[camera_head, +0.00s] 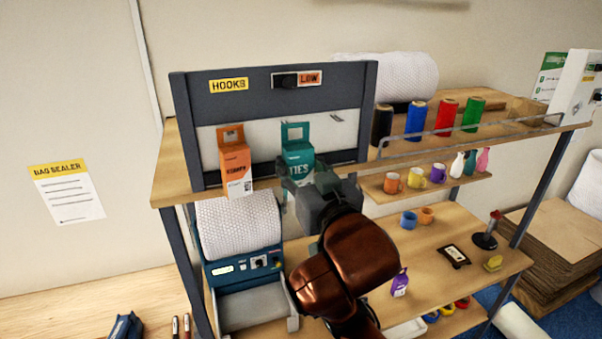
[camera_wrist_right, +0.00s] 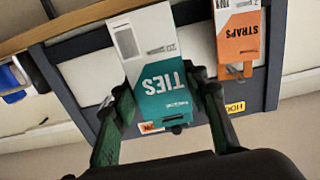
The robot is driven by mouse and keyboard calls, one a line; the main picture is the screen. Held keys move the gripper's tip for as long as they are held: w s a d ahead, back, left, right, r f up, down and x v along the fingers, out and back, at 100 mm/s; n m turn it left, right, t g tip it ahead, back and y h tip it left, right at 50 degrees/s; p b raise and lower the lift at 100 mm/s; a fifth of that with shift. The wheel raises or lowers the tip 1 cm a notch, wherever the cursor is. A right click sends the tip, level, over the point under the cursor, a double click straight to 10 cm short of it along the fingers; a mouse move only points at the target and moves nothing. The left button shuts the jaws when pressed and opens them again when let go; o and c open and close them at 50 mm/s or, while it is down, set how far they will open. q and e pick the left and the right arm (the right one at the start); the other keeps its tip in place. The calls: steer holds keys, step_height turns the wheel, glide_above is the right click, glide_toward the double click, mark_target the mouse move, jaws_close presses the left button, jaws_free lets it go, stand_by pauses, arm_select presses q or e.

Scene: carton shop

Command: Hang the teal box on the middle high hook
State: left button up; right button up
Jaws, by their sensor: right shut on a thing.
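The teal box (camera_head: 299,160), marked TIES, has a hang tab with a cut-out at its top. It is upright in front of the hook board (camera_head: 180,120). My right gripper (camera_head: 296,182) is shut on its lower part. In the right wrist view the teal box (camera_wrist_right: 163,85) appears upside down between the two fingers of my right gripper (camera_wrist_right: 160,108). I cannot tell whether its tab is on a hook; the middle high hook is not clearly visible. My left gripper is not in view.
An orange STRAPS box (camera_head: 236,165) is at the board left of the teal box. Several coloured spools, including a blue one (camera_head: 415,118), stand on the top shelf to the right.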

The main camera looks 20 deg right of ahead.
steer(key=shift+w+f+b, duration=0.15)
steer(key=shift+w+b, duration=0.25)
steer(key=shift+w, duration=0.4)
steer(key=shift+w+a+f+b, duration=0.1)
steer(key=shift+w+f+b, duration=0.15)
steer(key=shift+w, duration=1.1)
steer(key=shift+w+f+b, duration=0.1)
steer(key=shift+w+f, duration=0.1)
steer(key=shift+w, duration=1.15)
steer(key=o, duration=1.3)
